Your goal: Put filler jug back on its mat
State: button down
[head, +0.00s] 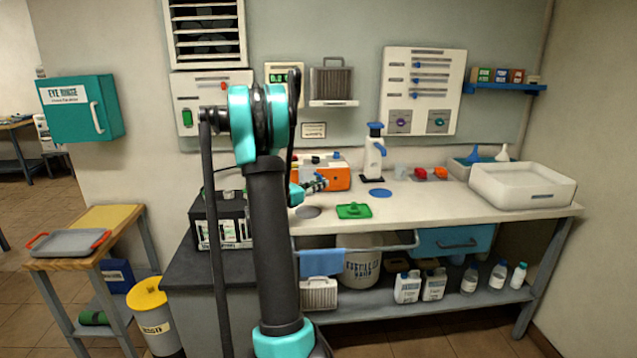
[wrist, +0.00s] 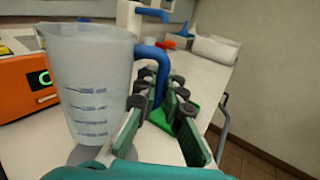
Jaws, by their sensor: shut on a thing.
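The filler jug (wrist: 92,85) is a translucent, upright measuring jug with dark graduation marks and a blue handle (wrist: 160,72), large at the left of the wrist view. My gripper (wrist: 163,100) is shut on the handle. In the head view my gripper (head: 318,184) is over the back-left of the bench, and I cannot make out the jug there. A round grey mat (head: 308,212) lies on the bench. In the wrist view a grey disc (wrist: 85,155) shows below the jug; whether the jug touches it I cannot tell.
An orange device (head: 336,179) stands behind my gripper. A white pump bottle (head: 374,155) and a white basin (head: 522,187) stand farther right. The bench's front middle-right is clear.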

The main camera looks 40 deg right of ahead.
jog(key=shift+f, duration=3.35)
jog(key=shift+f, duration=0.45)
jog(key=c, duration=1.6)
grip_release()
jog(key=a, duration=1.2)
jog(key=shift+s, duration=0.25)
